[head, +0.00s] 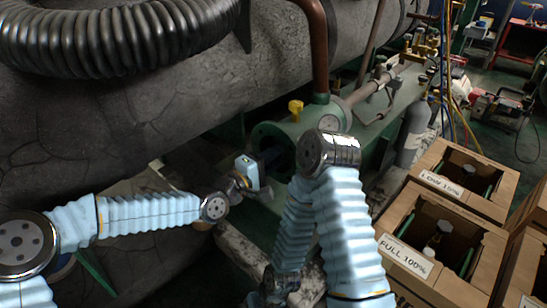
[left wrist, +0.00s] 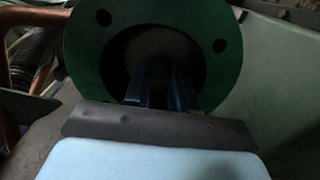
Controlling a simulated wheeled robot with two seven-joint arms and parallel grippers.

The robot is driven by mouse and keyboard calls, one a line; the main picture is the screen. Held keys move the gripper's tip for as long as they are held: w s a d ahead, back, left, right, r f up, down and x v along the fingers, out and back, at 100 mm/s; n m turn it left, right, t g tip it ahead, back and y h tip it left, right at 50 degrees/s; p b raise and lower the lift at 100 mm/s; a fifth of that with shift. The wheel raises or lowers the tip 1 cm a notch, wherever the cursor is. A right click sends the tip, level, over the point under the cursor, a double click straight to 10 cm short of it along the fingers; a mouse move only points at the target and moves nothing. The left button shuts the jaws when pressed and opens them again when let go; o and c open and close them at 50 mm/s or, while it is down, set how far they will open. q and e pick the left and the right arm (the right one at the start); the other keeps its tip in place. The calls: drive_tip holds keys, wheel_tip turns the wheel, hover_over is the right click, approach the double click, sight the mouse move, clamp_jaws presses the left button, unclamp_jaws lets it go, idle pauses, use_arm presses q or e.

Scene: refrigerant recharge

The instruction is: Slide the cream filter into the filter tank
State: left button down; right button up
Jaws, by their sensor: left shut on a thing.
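The filter tank (head: 312,125) is a green horizontal cylinder in the middle of the head view. Its open end faces my left gripper (head: 269,159). In the left wrist view, the tank's green flange (left wrist: 82,60) rings a dark opening, and both blue fingers of my left gripper (left wrist: 160,78) reach into it. The fingers are shut on the cream filter (left wrist: 160,47), which shows only as a dim, greyish rounded shape inside the opening. How deep it sits cannot be told. In the head view the filter is hidden. My right arm bends down in front; its gripper is not visible.
Cardboard boxes stand at the right, one labelled FULL 100% (head: 407,257), another LOW 15% (head: 440,183). A grey cylinder (head: 413,133) stands beside the green machine. A yellow valve (head: 296,108) sits on top of the tank. A large grey pipe (head: 120,110) fills the upper left.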

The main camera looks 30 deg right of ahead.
idle(0.4)
use_arm(q)
drive_tip(key=c, duration=0.9)
unclamp_jaws()
drive_tip(key=shift+o, duration=0.3)
drive_tip(key=shift+f, duration=0.15)
drive_tip(key=v, duration=0.8)
